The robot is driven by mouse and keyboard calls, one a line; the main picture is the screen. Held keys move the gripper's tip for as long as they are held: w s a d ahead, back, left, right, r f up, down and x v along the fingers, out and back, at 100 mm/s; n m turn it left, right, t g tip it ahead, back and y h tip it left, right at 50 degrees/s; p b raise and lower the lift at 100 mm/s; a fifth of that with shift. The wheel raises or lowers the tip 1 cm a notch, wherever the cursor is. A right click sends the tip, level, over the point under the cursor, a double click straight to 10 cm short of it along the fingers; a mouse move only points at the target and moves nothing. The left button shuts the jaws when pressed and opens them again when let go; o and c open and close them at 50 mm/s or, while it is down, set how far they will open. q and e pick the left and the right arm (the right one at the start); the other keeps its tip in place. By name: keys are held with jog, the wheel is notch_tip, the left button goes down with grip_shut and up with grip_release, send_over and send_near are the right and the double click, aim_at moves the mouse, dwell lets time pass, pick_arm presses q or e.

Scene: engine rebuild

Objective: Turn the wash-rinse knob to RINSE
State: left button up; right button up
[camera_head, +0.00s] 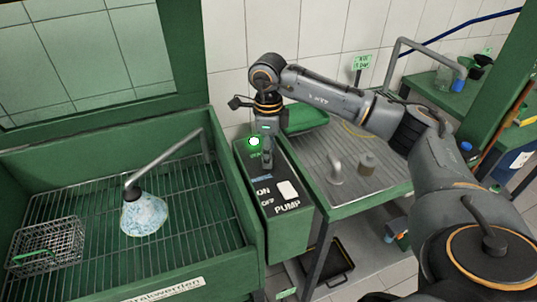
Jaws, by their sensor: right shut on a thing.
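The green control box (291,232) stands between the wash basin and the drain table. Its sloped top carries the words ON, OFF and PUMP beside a white switch (288,190). My right gripper (267,160) reaches down onto the upper part of this panel and is shut. It is on the wash-rinse knob, which is mostly hidden behind the fingers, so I cannot read which way the knob points. A bright white light with a green rim (254,141) glows just left of the gripper. My left gripper is not in view.
The green wash basin (225,269) on the left holds a wire basket (46,243) and a speckled pale cone (144,215) under a bent spout (165,158). A dark tray (329,264) lies below.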

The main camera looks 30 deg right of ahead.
jog(key=shift+w+n, duration=0.1)
jog(key=shift+n, duration=0.2)
jog(key=o, duration=1.2)
notch_tip(320, 180, up, 12)
jog(key=shift+r, duration=0.1)
